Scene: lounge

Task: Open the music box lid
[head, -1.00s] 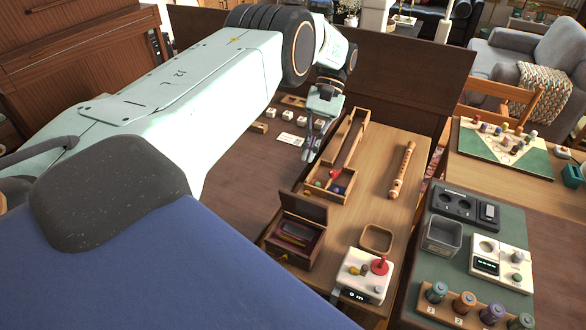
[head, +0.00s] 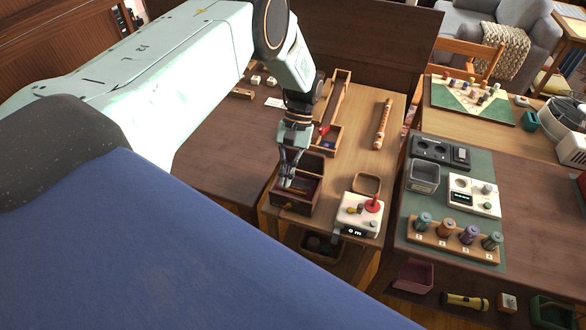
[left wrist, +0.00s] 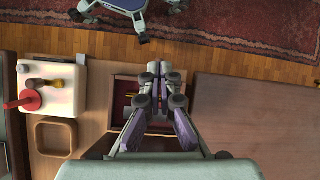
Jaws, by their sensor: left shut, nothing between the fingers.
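The music box (head: 299,207) is a small dark wooden box at the near left corner of the light wood table; it also shows in the left wrist view (left wrist: 118,118). Its lid (head: 314,164) stands raised at the back, partly hidden by my gripper, and the dark red inside shows with a brass-coloured piece in it. My left gripper (head: 287,181) is shut and empty, pointing down over the open box; it also shows in the left wrist view (left wrist: 158,85). I cannot tell whether the fingertips touch the box. My right gripper is not in view.
A white device with a red knob (head: 361,215) and a small wooden tray (head: 367,183) stand just right of the box. A wooden flute (head: 383,124) and a divided wooden tray (head: 334,100) lie farther back. A green-matted table (head: 409,200) stands at the right.

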